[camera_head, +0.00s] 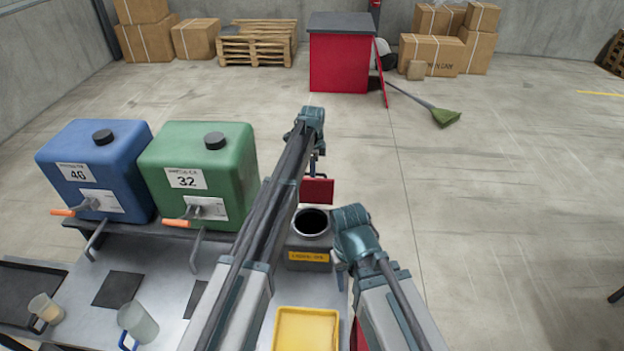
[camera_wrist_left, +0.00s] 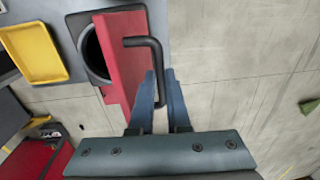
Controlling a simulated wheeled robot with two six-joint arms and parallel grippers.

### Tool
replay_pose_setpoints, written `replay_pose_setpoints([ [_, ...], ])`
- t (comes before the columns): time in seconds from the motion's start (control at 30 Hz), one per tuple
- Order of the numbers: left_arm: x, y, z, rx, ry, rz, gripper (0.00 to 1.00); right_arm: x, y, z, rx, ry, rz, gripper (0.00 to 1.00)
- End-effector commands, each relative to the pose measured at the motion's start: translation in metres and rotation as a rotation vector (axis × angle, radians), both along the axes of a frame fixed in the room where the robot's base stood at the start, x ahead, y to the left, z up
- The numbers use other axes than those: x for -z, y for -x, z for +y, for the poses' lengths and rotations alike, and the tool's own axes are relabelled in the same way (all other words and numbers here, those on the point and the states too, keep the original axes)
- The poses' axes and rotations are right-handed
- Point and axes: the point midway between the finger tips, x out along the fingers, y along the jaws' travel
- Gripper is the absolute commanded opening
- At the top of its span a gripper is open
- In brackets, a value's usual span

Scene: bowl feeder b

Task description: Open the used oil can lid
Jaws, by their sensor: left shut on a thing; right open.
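The used oil can (camera_head: 309,266) is a dark grey can with a yellow label and a round black opening in its top. Its red lid (camera_head: 317,191) stands raised behind the opening, which is uncovered in the head view. In the left wrist view the lid (camera_wrist_left: 122,60) carries a black bent handle (camera_wrist_left: 158,62). My left gripper (camera_head: 318,165) is shut on this handle; its blue fingers (camera_wrist_left: 160,100) show around the handle's lower end. My right gripper (camera_head: 345,268) is just right of the can, with its fingertips mostly hidden; it looks empty.
A yellow tray (camera_head: 305,330) lies in front of the can. A blue tank (camera_head: 100,170) and a green tank (camera_head: 200,170) with taps stand at the left. Two cups, one a beaker (camera_head: 138,322), are on the bench.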

Motion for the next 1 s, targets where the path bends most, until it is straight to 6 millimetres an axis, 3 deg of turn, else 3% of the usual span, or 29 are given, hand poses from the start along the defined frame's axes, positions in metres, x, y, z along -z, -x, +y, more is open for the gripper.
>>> replay_pose_setpoints([
  [0.1, 0.005, -0.018, 0.000, -0.002, 0.000, 0.000, 0.00, 0.005, 0.000, 0.000, 0.000, 0.000, 0.000, 0.50],
  [0.4, 0.014, -0.044, 0.000, -0.001, -0.001, 0.000, 0.00, 0.014, 0.000, 0.000, 0.001, 0.000, -0.001, 0.50],
  [1.0, 0.020, -0.060, 0.001, -0.001, -0.001, -0.004, 0.00, 0.021, 0.000, 0.000, 0.002, 0.000, -0.001, 0.50],
])
